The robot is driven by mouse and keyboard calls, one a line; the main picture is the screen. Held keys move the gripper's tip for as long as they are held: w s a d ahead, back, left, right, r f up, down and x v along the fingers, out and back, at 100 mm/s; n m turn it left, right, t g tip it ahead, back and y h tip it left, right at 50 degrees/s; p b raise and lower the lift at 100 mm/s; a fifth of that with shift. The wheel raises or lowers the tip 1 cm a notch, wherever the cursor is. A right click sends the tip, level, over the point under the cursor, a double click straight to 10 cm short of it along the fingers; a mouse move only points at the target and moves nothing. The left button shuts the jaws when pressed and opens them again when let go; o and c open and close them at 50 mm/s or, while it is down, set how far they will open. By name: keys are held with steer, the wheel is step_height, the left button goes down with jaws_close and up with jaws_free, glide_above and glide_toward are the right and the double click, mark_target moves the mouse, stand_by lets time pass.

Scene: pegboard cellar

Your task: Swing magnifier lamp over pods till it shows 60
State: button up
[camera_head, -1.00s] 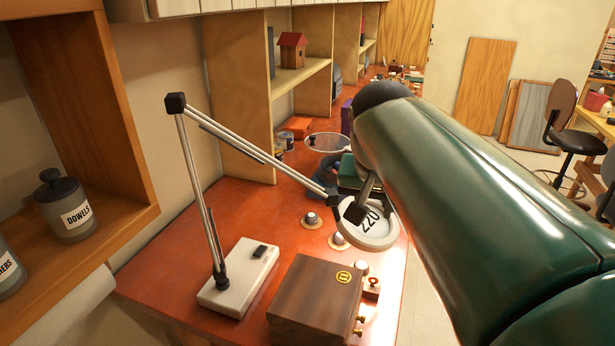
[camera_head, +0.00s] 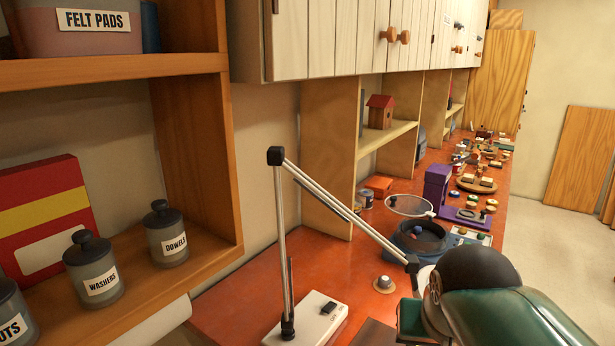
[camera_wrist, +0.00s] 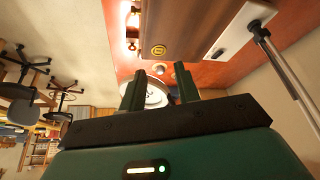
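The magnifier lamp stands on a white base (camera_head: 310,322) with a switch. Its jointed silver arm (camera_head: 340,205) runs down to the right to a round lens head (camera_head: 426,276), mostly hidden behind my green arm in the head view. In the wrist view the pale lens head (camera_wrist: 157,96) shows between and beyond my gripper's fingers (camera_wrist: 158,84), which are spread apart. I cannot tell whether they touch it. No number is readable now. One pod (camera_head: 384,282) sits on a small round coaster on the red bench, left of the lens head. A pod (camera_wrist: 158,69) also shows in the wrist view.
A brown wooden box (camera_wrist: 180,30) with a yellow emblem is beside the lamp base. A dark round tray (camera_head: 420,236) and a purple stand (camera_head: 436,188) are farther back. Shelves with labelled jars (camera_head: 92,268) are at left. Open floor (camera_head: 535,225) lies right of the bench.

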steer(key=s+a+f+n, duration=0.1)
steer(key=s+a+f+y, duration=0.1)
steer(key=f, duration=0.1)
steer(key=s+a+f+n, duration=0.1)
steer(key=s+f, duration=0.1)
steer(key=shift+a+n+t, duration=0.2)
steer(key=shift+n+t, duration=0.1)
steer(key=c, duration=0.4)
steer(key=shift+f, duration=0.1)
jaws_close()
steer(key=shift+w+d+r+m, duration=0.15)
steer(key=shift+d+r+m, duration=0.1)
steer(key=shift+m, duration=0.35)
steer(key=w+d+r+m+g, duration=0.1)
steer(key=w+d+r+m, duration=0.2)
steer(key=d+m, duration=1)
steer(key=w+d+r+m+g, duration=0.2)
steer(key=d+m, duration=0.3)
steer(key=m, duration=1.5)
steer(key=w+a+f, duration=0.1)
steer(key=w+f, duration=0.5)
steer(key=f, duration=0.2)
steer(key=shift+w+y, duration=0.3)
steer(key=shift+y, duration=0.1)
